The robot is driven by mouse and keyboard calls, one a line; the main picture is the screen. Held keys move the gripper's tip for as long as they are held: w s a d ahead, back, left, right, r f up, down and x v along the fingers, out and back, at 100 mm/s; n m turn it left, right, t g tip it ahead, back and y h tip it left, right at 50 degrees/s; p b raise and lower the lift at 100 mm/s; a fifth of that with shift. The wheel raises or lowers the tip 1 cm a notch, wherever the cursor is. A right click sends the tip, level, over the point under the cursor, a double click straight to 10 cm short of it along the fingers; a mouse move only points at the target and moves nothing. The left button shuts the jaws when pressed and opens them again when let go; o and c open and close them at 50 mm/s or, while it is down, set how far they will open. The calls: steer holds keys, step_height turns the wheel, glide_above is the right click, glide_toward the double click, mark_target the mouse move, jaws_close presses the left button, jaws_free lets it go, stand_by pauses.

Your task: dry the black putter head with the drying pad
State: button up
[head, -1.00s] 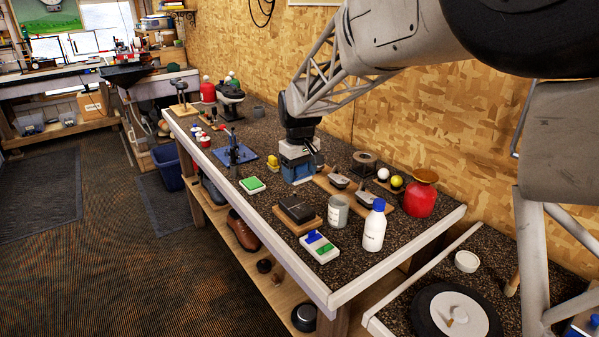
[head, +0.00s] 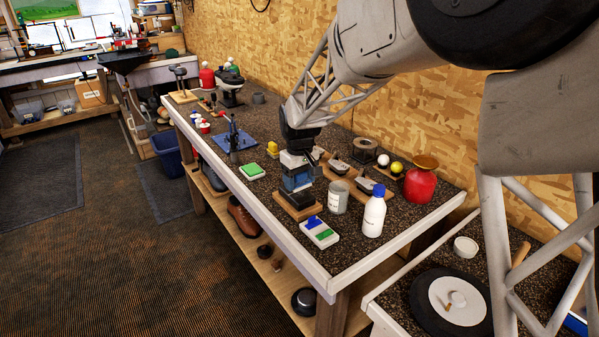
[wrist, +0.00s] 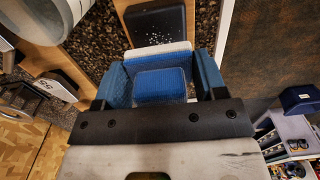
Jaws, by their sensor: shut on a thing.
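The black putter head (head: 297,202) is a dark block on a small wooden board (head: 283,207) near the bench's front edge. In the wrist view the black putter head (wrist: 152,22) shows white specks, like droplets, on its top. My gripper (head: 297,180) is over the rear part of that board. Its blue fingers are shut on the drying pad (wrist: 160,85), a blue ribbed block with a white layer, seen in the wrist view. The pad is close beside the head in that view; I cannot tell whether they touch.
A grey cup (head: 338,197), a white bottle with a blue cap (head: 373,212) and a red container (head: 421,183) stand to the right. A white tray with blue and green pieces (head: 320,233) lies in front. A green pad (head: 250,171) lies to the left. Silver heads (head: 365,184) lie behind.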

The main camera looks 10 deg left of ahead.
steer(key=shift+f, duration=0.85)
steer(key=shift+o, duration=1.2)
steer(key=shift+c, duration=1.2)
steer(key=shift+f, duration=0.6)
steer(key=shift+w+d, duration=0.15)
steer(key=shift+w+d+r, duration=0.1)
steer(key=shift+w+d, duration=0.2)
